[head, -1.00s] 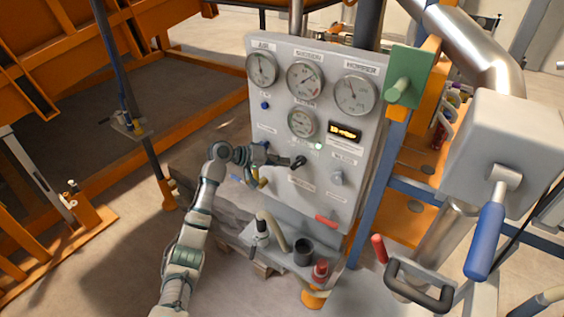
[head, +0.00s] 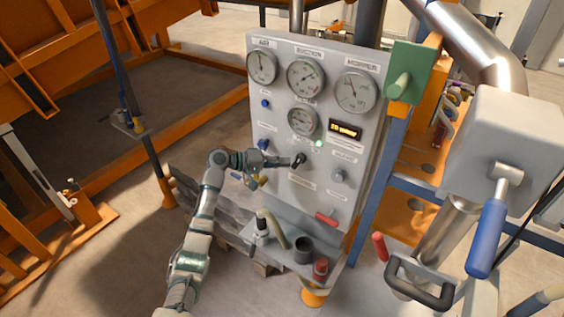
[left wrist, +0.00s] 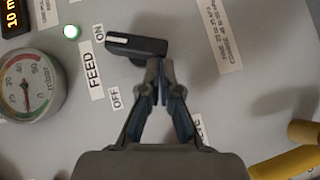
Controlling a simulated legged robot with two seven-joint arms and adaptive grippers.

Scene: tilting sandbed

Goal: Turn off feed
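The feed switch is a black lever knob (left wrist: 135,46) on the grey control panel. Its white-marked end lies beside the ON label (left wrist: 99,33) in the left wrist view. The OFF label (left wrist: 115,98) is lower, beside the FEED label (left wrist: 92,70). My left gripper (left wrist: 160,68) has its fingertips together, just below the knob's right end; I cannot tell whether they touch it. In the head view the left gripper (head: 287,161) is at the panel, left of the black knob (head: 300,159). My right gripper is not in view.
Yellow handles (left wrist: 285,160) show at the lower right in the wrist view. A shelf with hoses stands below.

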